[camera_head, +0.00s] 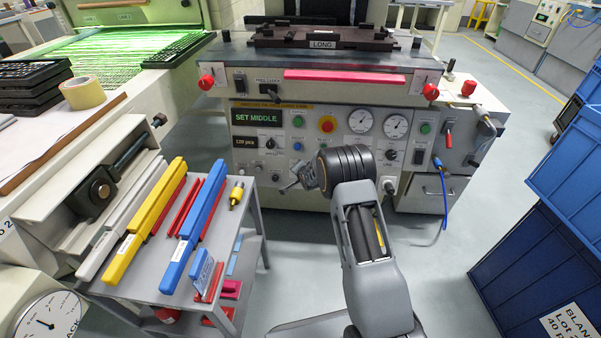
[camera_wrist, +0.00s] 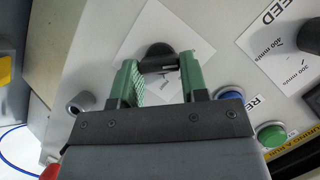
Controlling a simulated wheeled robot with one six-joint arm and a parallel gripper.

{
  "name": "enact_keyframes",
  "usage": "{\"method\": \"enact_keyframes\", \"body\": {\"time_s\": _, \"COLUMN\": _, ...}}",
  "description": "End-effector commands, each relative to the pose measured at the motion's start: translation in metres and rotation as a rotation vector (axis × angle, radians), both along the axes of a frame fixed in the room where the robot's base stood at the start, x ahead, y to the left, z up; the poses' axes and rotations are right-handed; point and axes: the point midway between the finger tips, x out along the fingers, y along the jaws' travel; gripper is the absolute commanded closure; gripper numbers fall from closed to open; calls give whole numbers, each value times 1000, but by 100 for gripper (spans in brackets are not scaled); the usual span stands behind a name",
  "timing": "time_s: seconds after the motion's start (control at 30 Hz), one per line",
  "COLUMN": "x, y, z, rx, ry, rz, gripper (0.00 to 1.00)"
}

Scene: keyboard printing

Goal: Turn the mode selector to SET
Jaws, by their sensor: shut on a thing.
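My gripper (camera_head: 302,175) is at the machine's front panel, below the blue button. In the wrist view its two green fingers (camera_wrist: 159,75) stand on either side of a dark knob (camera_wrist: 157,50), shut on it. The knob sits on a white label plate (camera_wrist: 132,42) whose printing is mostly hidden or too small to read; by its place this is the mode selector. In the head view my gripper and wrist hide the knob. The panel display (camera_head: 257,118) reads "SET MIDDLE".
Blue (camera_wrist: 230,92) and green (camera_wrist: 270,133) buttons lie close beside my gripper, and a grey knob (camera_wrist: 82,102) is on its other side. A red stop button (camera_head: 327,124) is above. A tool cart (camera_head: 140,285) stands left, blue crates (camera_head: 535,250) right.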

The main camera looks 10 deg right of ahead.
Motion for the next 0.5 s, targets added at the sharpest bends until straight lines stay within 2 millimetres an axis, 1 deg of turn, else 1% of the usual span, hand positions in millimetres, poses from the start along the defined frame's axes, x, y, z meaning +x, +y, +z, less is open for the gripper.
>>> {"method": "enact_keyframes", "body": {"time_s": 0.37, "x": 1, "y": 1, "z": 1, "rx": -4, "ry": -3, "rz": 4, "gripper": 83}}
{"method": "enact_keyframes", "body": {"time_s": 0.4, "x": 1, "y": 1, "z": 1, "rx": -4, "ry": -3, "rz": 4, "gripper": 56}}
{"method": "enact_keyframes", "body": {"time_s": 0.5, "x": 1, "y": 0, "z": 1, "rx": -4, "ry": -2, "rz": 3, "gripper": 46}}
